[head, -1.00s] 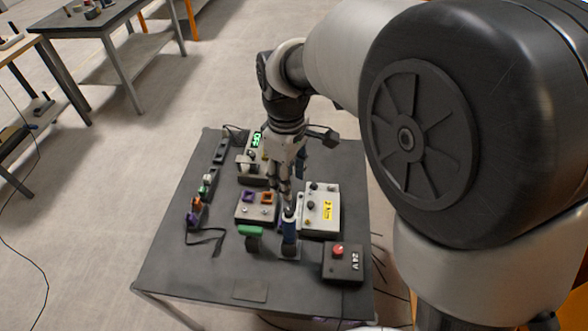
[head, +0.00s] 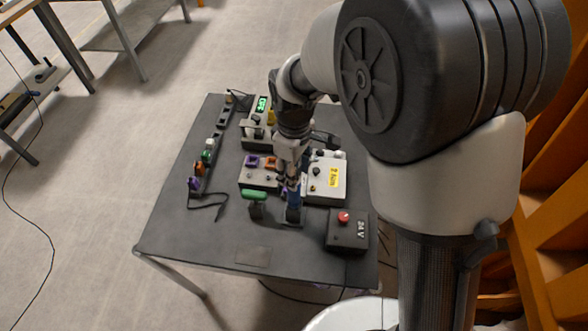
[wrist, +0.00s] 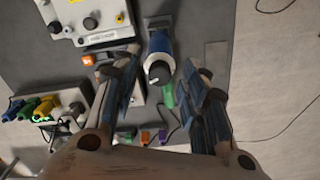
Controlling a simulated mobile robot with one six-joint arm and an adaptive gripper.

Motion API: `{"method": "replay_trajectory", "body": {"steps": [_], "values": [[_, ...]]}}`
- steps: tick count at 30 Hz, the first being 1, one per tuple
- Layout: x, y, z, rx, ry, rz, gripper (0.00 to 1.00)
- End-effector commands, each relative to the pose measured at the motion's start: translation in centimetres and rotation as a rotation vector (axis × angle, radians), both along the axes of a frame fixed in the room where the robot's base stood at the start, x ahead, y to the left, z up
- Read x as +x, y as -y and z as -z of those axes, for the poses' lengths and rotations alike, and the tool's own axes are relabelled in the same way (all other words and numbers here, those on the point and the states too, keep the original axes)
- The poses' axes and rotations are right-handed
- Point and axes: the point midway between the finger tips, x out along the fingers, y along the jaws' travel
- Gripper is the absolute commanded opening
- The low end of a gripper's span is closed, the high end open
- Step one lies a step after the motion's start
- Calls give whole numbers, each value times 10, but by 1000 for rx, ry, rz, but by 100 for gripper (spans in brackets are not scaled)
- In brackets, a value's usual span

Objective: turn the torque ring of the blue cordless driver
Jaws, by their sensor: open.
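The blue cordless driver (head: 294,211) stands upright near the front middle of the dark table. In the wrist view the blue driver (wrist: 159,44) is seen from above, with a pale band and a dark round nose at its near end. I cannot clearly make out the torque ring's markings. My gripper (head: 291,183) points down just above the driver's top in the head view. In the wrist view my gripper (wrist: 160,70) is open, one finger on each side of the driver's nose, with gaps visible. In the head view my gripper partly hides the driver's top.
A green-handled tool (head: 255,195) stands close left of the driver. A white box with a yellow label (head: 327,184) is right behind it, and a dark 24 V box with a red button (head: 347,232) at front right. The table's front left (head: 190,240) is clear.

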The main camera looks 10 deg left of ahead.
Motion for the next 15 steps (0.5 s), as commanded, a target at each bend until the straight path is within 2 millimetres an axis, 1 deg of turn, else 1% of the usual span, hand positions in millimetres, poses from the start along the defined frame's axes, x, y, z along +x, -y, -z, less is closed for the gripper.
{"method": "replay_trajectory", "body": {"steps": [1, 2, 15], "values": [[0, 0, 0, 0, 0, 0, 40], [0, 0, 0, 0, 0, 0, 38], [0, 0, 0, 0, 0, 0, 8]]}}
